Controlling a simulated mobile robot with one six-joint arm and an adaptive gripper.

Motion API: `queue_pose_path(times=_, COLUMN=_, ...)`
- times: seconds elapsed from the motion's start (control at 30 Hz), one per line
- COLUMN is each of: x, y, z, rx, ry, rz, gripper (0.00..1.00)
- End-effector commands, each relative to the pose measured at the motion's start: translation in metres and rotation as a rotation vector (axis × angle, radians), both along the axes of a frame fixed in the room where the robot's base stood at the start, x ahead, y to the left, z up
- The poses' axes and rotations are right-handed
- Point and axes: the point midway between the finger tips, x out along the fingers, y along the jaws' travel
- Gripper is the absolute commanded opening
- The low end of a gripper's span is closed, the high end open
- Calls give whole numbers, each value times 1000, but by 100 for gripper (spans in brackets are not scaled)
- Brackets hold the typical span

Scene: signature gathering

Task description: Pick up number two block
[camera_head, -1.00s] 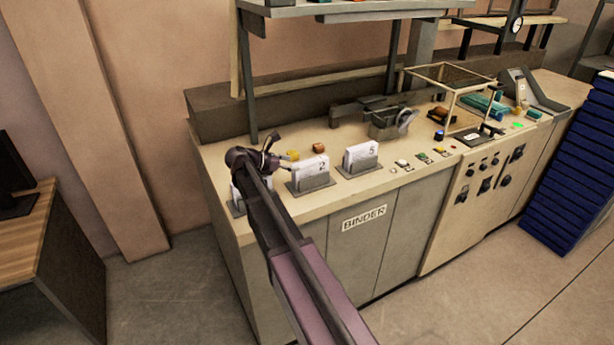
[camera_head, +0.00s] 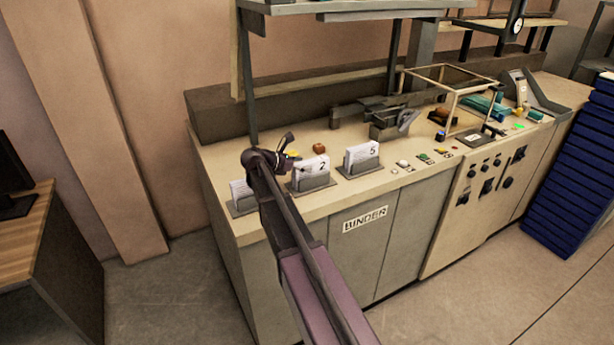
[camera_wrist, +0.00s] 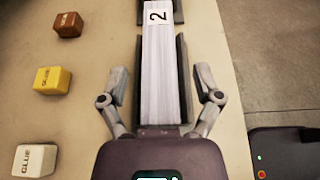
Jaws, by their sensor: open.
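The number two block is a white stack of sheets (camera_head: 312,166) with a black 2 on its face, upright in a grey holder (camera_head: 314,184) on the binder counter. In the wrist view the white block (camera_wrist: 161,75) runs up the middle, its 2 near the top, with dark holder walls on both sides. My gripper (camera_wrist: 162,92) is open, one finger on each side of the block and holder, and not visibly touching them. In the head view my gripper (camera_head: 287,146) is above the counter, just left of the block, partly hidden by my arm.
A block marked 5 (camera_head: 362,153) stands in a holder to the right, and another holder (camera_head: 243,204) is to the left. Brown (camera_wrist: 68,25), yellow (camera_wrist: 52,79) and white (camera_wrist: 35,160) glue cubes lie left of the gripper in the wrist view. A shelf (camera_head: 340,8) overhangs the counter.

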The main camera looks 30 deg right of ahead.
Motion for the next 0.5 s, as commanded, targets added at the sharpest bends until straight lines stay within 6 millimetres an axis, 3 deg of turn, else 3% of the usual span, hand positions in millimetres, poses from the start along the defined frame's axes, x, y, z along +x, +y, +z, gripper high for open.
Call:
queue_pose_path(times=0.43, x=0, y=0, z=0, rx=0, ry=0, rz=0, gripper=83)
queue_pose_path(times=0.5, x=0, y=0, z=0, rx=0, ry=0, rz=0, gripper=65)
